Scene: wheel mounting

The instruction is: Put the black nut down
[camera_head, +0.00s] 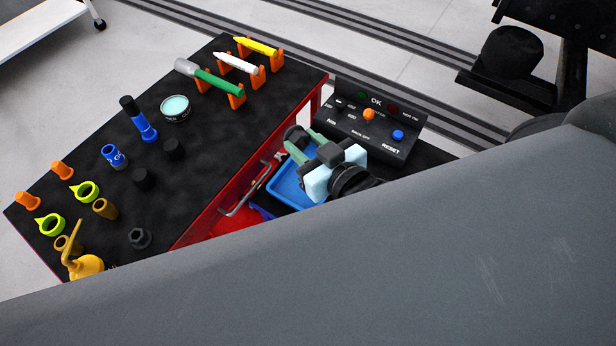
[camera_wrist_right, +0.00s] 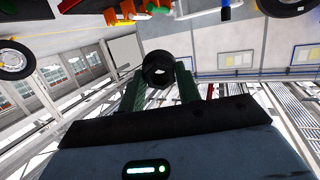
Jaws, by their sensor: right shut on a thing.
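A black nut (camera_wrist_right: 158,68) is held between the green fingertips of my right gripper in the right wrist view, with its hole facing the camera. In the head view this nut (camera_head: 295,133) is at the gripper's tips, and my right gripper (camera_head: 301,142) is shut on it over the blue tray (camera_head: 287,188). It appears apart from the tray, though its exact height is unclear. Another black nut (camera_head: 139,238) lies on the black cart top (camera_head: 205,140) near its front edge. My left gripper is not in view.
The cart top holds black cylindrical pieces (camera_head: 143,179), blue tools (camera_head: 140,122), a round tin (camera_head: 175,108), orange racks with markers (camera_head: 237,64) and a yellow oil can (camera_head: 86,266). A button panel (camera_head: 372,128) stands right of the gripper. Bare cart surface lies left of the red edge.

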